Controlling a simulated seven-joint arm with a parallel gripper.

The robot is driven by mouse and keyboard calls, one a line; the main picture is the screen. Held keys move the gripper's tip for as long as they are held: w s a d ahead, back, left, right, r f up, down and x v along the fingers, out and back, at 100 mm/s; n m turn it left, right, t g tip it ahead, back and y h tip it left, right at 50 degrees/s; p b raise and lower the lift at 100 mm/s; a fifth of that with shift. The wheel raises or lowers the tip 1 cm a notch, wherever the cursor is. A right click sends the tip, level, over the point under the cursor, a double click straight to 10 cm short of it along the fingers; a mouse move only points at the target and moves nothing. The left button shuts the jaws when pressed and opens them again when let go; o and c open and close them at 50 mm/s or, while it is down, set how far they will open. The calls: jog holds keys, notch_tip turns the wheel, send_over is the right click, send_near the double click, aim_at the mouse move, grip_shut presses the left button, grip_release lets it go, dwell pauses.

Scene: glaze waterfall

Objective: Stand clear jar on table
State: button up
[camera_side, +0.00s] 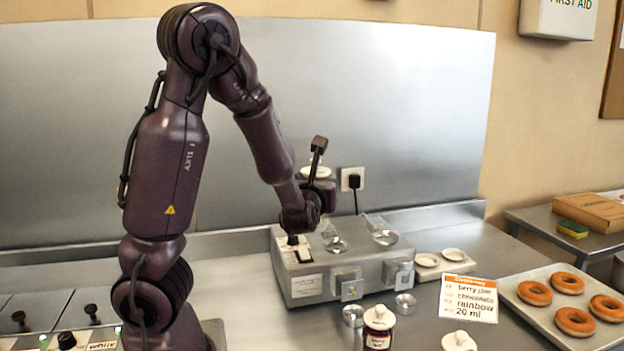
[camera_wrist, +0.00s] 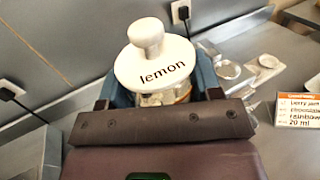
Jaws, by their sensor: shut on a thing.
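A clear jar with a white knobbed lid marked "lemon" (camera_wrist: 155,68) fills the middle of the wrist view. My gripper (camera_wrist: 160,88) is shut on it, with a blue-grey finger on each side of the jar just under the lid. Most of the jar's body is hidden by the lid and the gripper. In the side view my gripper (camera_side: 325,190) is up in the air behind and above the grey metal machine (camera_side: 318,285), and the jar's white lid (camera_side: 315,172) shows beside it. The steel table (camera_side: 480,245) lies below and around the machine.
A dark-filled jar (camera_side: 379,325) and another white lid (camera_side: 458,341) are in front. Small metal cups (camera_side: 353,315) stand by the machine. An order card (camera_side: 468,299) and a doughnut tray (camera_side: 550,315) are right. A plugged socket (camera_side: 353,180) is on the back panel.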

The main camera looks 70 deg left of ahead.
jog(key=w+d+f, duration=0.4)
jog(key=f, duration=0.1)
jog(key=s+d+f+n+g, duration=0.4)
jog(key=f+g, duration=0.3)
jog(key=f, duration=0.2)
jog(key=s+d+f+n+g, duration=0.4)
jog(key=d+f+g, duration=0.3)
jog(key=f, duration=0.2)
jog(key=shift+d+f+n+g, duration=0.3)
jog(key=shift+n, duration=0.5)
jog(key=shift+s+f, duration=0.1)
jog(key=shift+f, duration=0.4)
jog(key=o, duration=1.6)
